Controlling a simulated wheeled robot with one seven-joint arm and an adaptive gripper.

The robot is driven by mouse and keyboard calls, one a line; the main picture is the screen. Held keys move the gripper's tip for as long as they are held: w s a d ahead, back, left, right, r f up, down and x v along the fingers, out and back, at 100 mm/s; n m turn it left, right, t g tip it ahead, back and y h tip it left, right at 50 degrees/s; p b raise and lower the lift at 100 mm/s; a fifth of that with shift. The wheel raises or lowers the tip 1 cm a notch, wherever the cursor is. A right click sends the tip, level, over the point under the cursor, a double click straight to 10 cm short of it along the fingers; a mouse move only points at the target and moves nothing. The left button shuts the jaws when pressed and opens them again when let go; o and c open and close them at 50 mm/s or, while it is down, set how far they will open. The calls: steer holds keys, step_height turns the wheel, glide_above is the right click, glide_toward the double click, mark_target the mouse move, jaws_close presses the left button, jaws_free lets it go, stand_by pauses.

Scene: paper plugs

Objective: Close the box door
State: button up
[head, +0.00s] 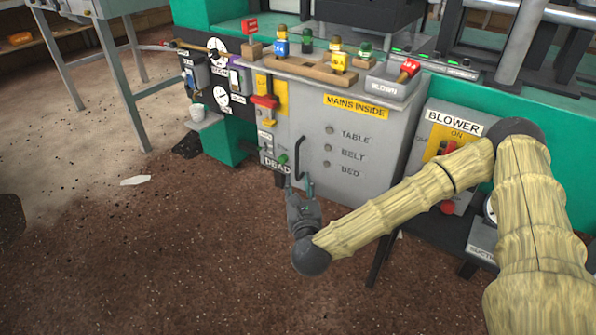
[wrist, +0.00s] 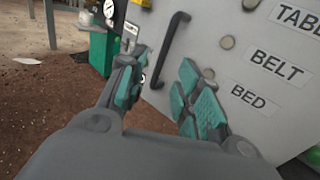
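The grey box (head: 410,133) carries a yellow MAINS INSIDE label. Its door (head: 350,178) is a flat grey panel marked TABLE, BELT and BED, which also fills the right of the wrist view (wrist: 226,65). A black bar handle (head: 299,158) runs upright near the door's left edge; it is tilted in the wrist view (wrist: 170,48). I cannot tell whether the door stands slightly ajar. My gripper (head: 300,184) is open and empty just below the handle. In the wrist view the handle's lower end shows between its teal fingers (wrist: 157,92); contact is not clear.
A red-handled lever (head: 265,102) sits left of the door, above a DEAD label (head: 277,168). The BLOWER panel (head: 453,130) is at right, behind my arm. The brown floor (head: 180,260) in front is mostly clear.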

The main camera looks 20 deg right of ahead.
mark_target(298, 162)
steer(key=shift+m, duration=0.3)
steer(key=w+d+b, duration=0.1)
steer(key=w, duration=0.2)
steer(key=w+d+b, duration=0.1)
steer(key=w, duration=0.3)
steer(key=w+b, duration=0.1)
steer(key=w, duration=0.2)
steer(key=shift+w+d+r, duration=0.15)
steer(key=shift+w+d, duration=0.25)
steer(key=shift+c, duration=0.4)
jaws_close()
